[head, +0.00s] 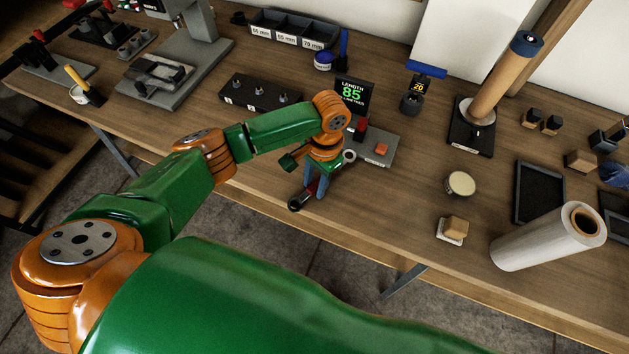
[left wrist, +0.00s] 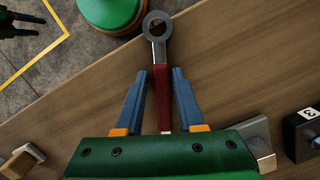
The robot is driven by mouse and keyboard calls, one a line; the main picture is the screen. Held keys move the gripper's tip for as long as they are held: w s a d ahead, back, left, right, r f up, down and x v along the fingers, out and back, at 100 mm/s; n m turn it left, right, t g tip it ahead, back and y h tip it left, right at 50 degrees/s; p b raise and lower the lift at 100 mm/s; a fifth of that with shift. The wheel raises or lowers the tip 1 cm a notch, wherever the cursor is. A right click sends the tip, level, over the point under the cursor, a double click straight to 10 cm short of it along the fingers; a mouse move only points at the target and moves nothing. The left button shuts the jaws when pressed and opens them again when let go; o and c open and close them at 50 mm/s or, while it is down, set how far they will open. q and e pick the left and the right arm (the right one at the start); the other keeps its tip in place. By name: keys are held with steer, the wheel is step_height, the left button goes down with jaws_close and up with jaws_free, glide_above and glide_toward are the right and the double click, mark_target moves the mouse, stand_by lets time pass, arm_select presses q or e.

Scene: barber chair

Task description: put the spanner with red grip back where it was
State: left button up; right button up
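The spanner with red grip (left wrist: 161,88) shows in the left wrist view, with its grey ring end pointing up the picture, close to the table's front edge. My left gripper (left wrist: 160,72) is open, with one blue finger on each side of the red grip and a narrow gap on both sides. The spanner's lower end is hidden by the gripper body. In the head view my left gripper (head: 318,188) points down near the front edge, and the spanner's dark ring end (head: 296,203) shows beside the fingers.
A black block with pegs (head: 259,94) stands left.

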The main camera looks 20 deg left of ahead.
arm_select(q)
steer(key=shift+s+d+f, duration=0.1)
steer(key=shift+s, duration=0.1)
steer(key=r, duration=0.5)
steer(key=w+r, duration=0.1)
steer(key=r, duration=0.1)
steer(key=shift+d+r, duration=0.15)
steer(key=shift+d, duration=0.25)
steer(key=r, duration=0.4)
steer(key=w+r+p, duration=0.1)
steer(key=shift+d+r, duration=0.15)
steer(key=shift+r, duration=0.25)
